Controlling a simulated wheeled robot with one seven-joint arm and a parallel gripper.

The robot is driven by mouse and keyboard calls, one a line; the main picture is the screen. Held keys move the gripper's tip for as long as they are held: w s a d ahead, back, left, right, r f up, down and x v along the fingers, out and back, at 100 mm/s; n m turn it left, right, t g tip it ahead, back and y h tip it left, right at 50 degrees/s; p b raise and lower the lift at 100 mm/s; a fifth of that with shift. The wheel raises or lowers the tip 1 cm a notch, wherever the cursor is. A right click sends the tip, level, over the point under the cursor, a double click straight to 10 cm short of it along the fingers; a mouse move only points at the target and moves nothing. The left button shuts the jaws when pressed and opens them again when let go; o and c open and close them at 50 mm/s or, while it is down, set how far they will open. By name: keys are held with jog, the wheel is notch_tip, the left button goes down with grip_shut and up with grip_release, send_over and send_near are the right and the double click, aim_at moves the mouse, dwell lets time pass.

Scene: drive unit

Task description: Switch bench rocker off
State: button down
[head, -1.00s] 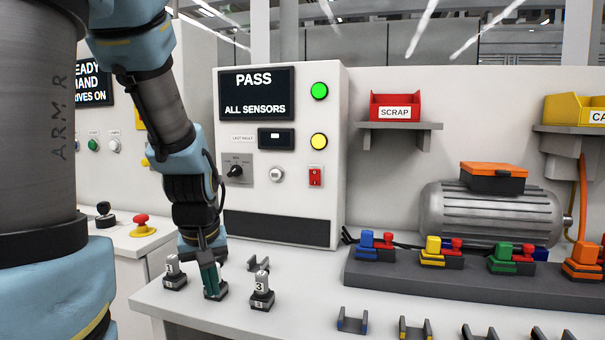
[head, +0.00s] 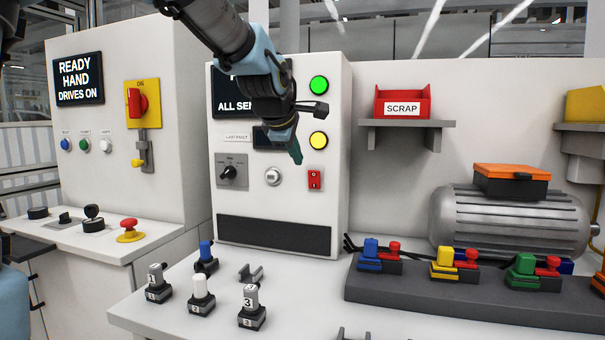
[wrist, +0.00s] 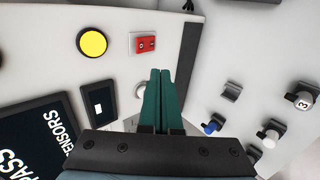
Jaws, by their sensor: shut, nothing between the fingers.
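The bench rocker is a small red switch (head: 315,179) on the front of the white test cabinet, below the yellow round lamp. It also shows in the wrist view (wrist: 145,43), up and left of my fingertips. My gripper (head: 297,160) is shut and empty, its green fingers together and pointing down. In the head view the fingertips are a little up and left of the rocker. In the wrist view the fingers (wrist: 161,72) show side by side, apart from the rocker in the picture. I cannot tell their distance from the panel.
A yellow lamp (head: 318,140), a rotary knob (head: 229,173) and a round white button (head: 272,177) are near the rocker. Numbered posts (head: 252,308) stand on the bench below. A shelf (head: 406,126) with a red scrap bin is to the right.

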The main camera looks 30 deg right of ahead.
jog(key=p, duration=0.5)
send_near(313, 176)
jog(key=shift+s+f+x, duration=0.1)
jog(key=shift+f+x, duration=0.05)
jog(key=shift+x, duration=1.45)
jog(key=shift+s+f+x, duration=0.1)
jog(key=shift+f+x, duration=0.05)
jog(key=shift+x, duration=1.5)
jog(key=shift+a, duration=0.15)
jog(key=shift+w+d+r, duration=0.2)
jog(key=shift+w+d, duration=0.05)
jog(key=shift+r, duration=0.1)
